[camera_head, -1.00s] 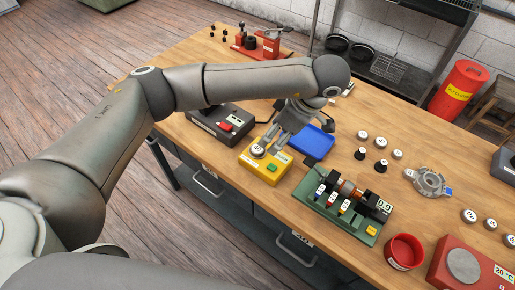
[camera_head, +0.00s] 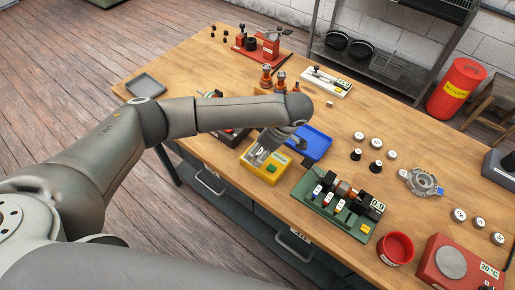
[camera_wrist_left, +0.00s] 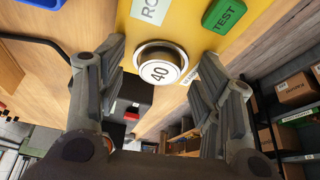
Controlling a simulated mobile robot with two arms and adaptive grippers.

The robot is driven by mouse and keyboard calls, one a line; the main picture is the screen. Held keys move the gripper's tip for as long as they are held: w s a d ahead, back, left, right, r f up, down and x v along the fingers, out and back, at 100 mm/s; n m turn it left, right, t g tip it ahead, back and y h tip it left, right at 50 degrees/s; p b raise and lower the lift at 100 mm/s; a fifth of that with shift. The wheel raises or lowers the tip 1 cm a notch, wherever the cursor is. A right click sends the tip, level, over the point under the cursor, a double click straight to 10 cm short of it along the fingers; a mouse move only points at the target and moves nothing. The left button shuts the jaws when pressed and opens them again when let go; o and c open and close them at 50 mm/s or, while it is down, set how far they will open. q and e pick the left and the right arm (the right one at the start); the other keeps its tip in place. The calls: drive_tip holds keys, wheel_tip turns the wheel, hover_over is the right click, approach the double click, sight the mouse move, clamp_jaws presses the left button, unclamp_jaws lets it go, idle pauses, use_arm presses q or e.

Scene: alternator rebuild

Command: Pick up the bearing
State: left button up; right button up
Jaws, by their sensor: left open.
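The bearing (camera_wrist_left: 160,63) is a round silver part with a white face marked "40". It sits on the yellow tester (camera_wrist_left: 178,30), beside the green TEST button (camera_wrist_left: 224,14). My left gripper (camera_head: 262,157) is over the yellow tester (camera_head: 272,174) in the head view and hides the bearing there. In the left wrist view its fingers are open, one on each side of the bearing, with gaps visible; I cannot tell the remaining height. My right gripper is not in view.
A blue tray (camera_head: 313,146) lies right behind the tester. A green test stand (camera_head: 333,203) with coloured parts is to the right. A red bowl (camera_head: 396,248), a grey housing (camera_head: 421,182) and several small round parts stand further right. Bare wood lies between them.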

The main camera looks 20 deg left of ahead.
use_arm(q)
drive_tip(key=shift+s, duration=0.15)
drive_tip(key=c, duration=1.1)
